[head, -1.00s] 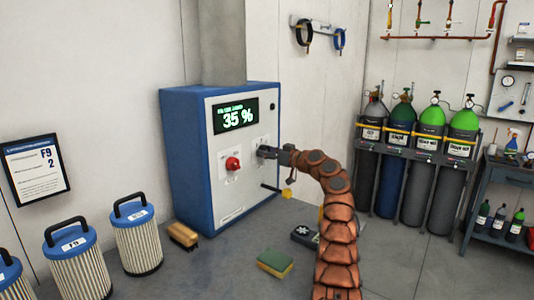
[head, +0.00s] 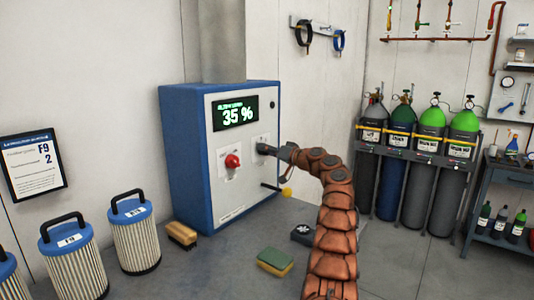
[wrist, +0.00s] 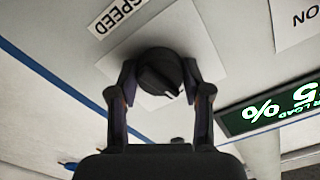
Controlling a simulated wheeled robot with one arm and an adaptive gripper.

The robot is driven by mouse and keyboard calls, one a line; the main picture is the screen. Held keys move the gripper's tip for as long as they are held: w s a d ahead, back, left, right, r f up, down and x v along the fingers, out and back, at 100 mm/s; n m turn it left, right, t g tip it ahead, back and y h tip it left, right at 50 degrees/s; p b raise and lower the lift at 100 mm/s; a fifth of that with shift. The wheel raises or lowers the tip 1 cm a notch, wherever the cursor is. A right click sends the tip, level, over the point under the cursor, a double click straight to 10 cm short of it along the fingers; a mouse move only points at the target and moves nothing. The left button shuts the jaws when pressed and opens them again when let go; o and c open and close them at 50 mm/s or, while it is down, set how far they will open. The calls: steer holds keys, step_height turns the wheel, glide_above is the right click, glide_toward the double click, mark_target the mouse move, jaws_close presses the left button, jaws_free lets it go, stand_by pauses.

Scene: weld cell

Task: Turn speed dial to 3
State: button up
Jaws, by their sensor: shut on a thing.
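The speed dial (wrist: 160,72) is a round black knob on a white plate, with the word SPEED printed beside it in the wrist view. My gripper (wrist: 158,82) has its two fingers on either side of the dial and is shut on it. In the head view my gripper (head: 270,149) reaches the front of the blue and white cabinet (head: 240,190), right of the red knob (head: 232,161), and mostly hides the dial. I cannot read which number the dial points to.
The cabinet's display (head: 236,112) reads 35 %. A lever with a yellow end (head: 286,192) sticks out low on the cabinet. A brush (head: 181,235), a sponge (head: 274,261) and filter cartridges (head: 135,235) stand or lie around it. Gas cylinders (head: 430,170) stand at right.

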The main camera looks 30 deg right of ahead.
steer(key=shift+r+m+p, duration=0.2)
steer(key=shift+m+p, duration=0.1)
steer(key=shift+m, duration=0.7)
steer(key=m+p, duration=0.3)
steer(key=m, duration=0.2)
steer(key=shift+f+m+p, duration=0.15)
steer(key=shift+m+p, duration=1.2)
steer(key=shift+m, duration=0.85)
steer(key=o, duration=1.2)
steer(key=shift+c, duration=0.2)
